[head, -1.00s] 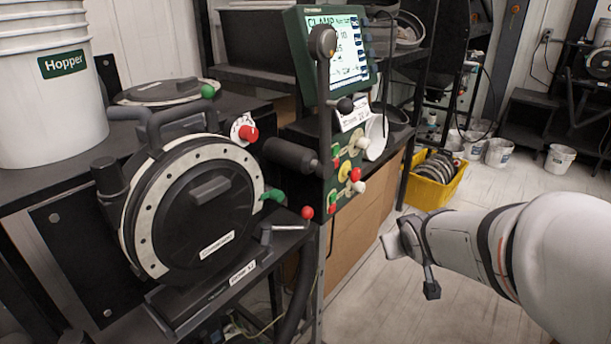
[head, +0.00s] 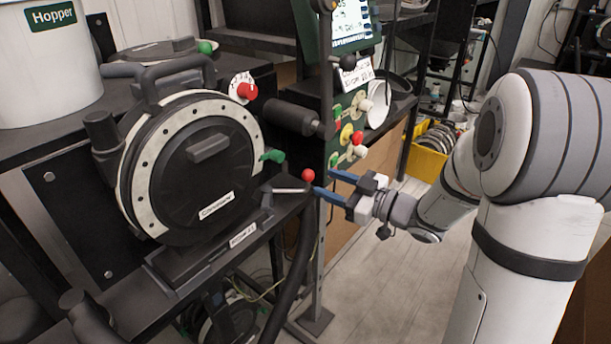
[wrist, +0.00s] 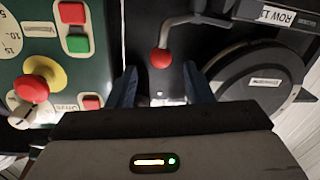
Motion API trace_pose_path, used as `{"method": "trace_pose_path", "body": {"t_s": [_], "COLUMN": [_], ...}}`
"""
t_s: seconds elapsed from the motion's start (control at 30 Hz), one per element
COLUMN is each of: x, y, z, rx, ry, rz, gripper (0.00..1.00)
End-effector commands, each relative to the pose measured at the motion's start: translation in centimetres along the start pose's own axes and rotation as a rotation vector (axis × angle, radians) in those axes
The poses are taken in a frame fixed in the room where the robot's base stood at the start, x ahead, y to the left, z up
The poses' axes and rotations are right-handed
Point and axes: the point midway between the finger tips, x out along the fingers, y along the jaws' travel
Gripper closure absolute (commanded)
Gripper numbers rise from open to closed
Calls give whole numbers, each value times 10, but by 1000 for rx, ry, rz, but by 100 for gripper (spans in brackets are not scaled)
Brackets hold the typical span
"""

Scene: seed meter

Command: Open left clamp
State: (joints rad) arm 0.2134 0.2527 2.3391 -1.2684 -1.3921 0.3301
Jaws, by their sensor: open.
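A clamp lever, a bare metal rod (head: 288,190) with a red ball knob (head: 308,175), sticks out at the right end of the black ledge under the round black seed meter (head: 205,175). I take it for the clamp. My gripper (head: 323,181) is open, its two blue fingers pointing left, just right of the red knob. In the wrist view, the red knob (wrist: 161,58) shows between and beyond the open fingers (wrist: 161,88), with its bent rod (wrist: 175,28) running up and right. I see no contact. The fingers' inner faces are partly hidden.
A green panel (head: 345,130) with red, yellow and white knobs stands just behind the gripper. A green-tipped handle (head: 272,156) and a black cylinder (head: 290,118) project nearby. A white hopper (head: 45,70) stands at left.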

Motion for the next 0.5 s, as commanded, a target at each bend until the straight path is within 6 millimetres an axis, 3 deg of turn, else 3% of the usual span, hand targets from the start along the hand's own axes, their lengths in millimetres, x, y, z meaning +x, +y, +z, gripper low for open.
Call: {"method": "trace_pose_path", "body": {"t_s": [0.3, 0.5], "x": [50, 63], "y": [-1, 0], "z": [0, 0], "rx": [0, -1], "ry": [-1, -1], "rz": [-3, 0], "gripper": [54, 54]}}
